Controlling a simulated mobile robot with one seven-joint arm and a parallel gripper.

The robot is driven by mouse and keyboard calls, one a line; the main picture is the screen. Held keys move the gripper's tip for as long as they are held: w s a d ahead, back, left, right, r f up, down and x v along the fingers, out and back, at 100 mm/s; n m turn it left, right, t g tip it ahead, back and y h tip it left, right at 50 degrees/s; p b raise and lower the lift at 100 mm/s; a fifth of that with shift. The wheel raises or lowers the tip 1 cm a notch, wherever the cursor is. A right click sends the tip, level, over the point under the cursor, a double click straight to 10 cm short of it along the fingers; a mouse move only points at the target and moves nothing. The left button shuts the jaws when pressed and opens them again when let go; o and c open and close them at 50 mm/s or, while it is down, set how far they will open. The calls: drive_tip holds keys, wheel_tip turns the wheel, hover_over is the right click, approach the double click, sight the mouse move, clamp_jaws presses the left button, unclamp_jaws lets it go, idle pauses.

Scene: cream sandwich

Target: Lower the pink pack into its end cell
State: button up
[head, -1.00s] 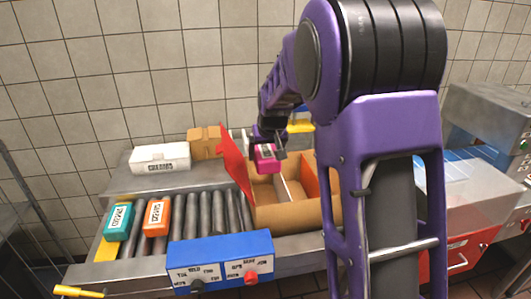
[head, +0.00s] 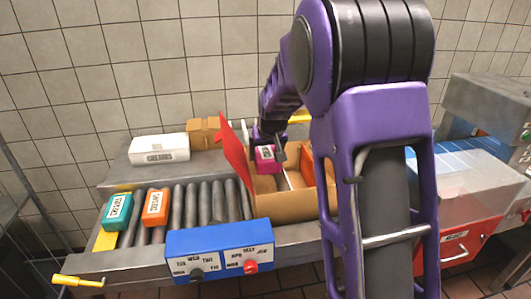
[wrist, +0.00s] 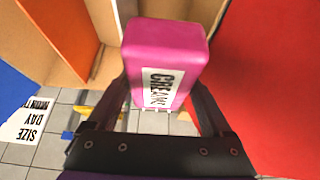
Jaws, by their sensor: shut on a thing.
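The pink pack (head: 265,153) has a white label and is held in my gripper (head: 268,140) over the left part of the open cardboard box (head: 290,207). In the wrist view the pink pack (wrist: 165,50) fills the space between the two dark fingers (wrist: 160,105), which are shut on its sides. The box has a light divider (head: 288,179) and an orange panel (head: 308,160) inside. A red flap (head: 234,158) stands at the box's left side, close to the pack; it also shows at the right of the wrist view (wrist: 270,80). The cell floor is hidden.
A teal pack (head: 117,211) and an orange pack (head: 156,207) lie on the rollers (head: 205,208) to the left. A blue control panel (head: 220,252) stands in front. A white box (head: 160,148) and a small cardboard box (head: 204,133) sit behind.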

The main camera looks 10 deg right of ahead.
drive_tip(key=o, duration=1.2)
drive_tip(key=w+v, duration=0.1)
drive_tip(key=v, duration=0.7)
drive_tip(key=w+r+p+v, duration=0.1)
drive_tip(key=w+v, duration=0.1)
drive_tip(key=v, duration=0.7)
drive_tip(key=w+r+v, duration=0.1)
drive_tip(key=v, duration=0.8)
drive_tip(key=shift+w+r+p, duration=0.15)
drive_tip(key=shift+r+p, duration=0.15)
drive_tip(key=shift+p, duration=0.05)
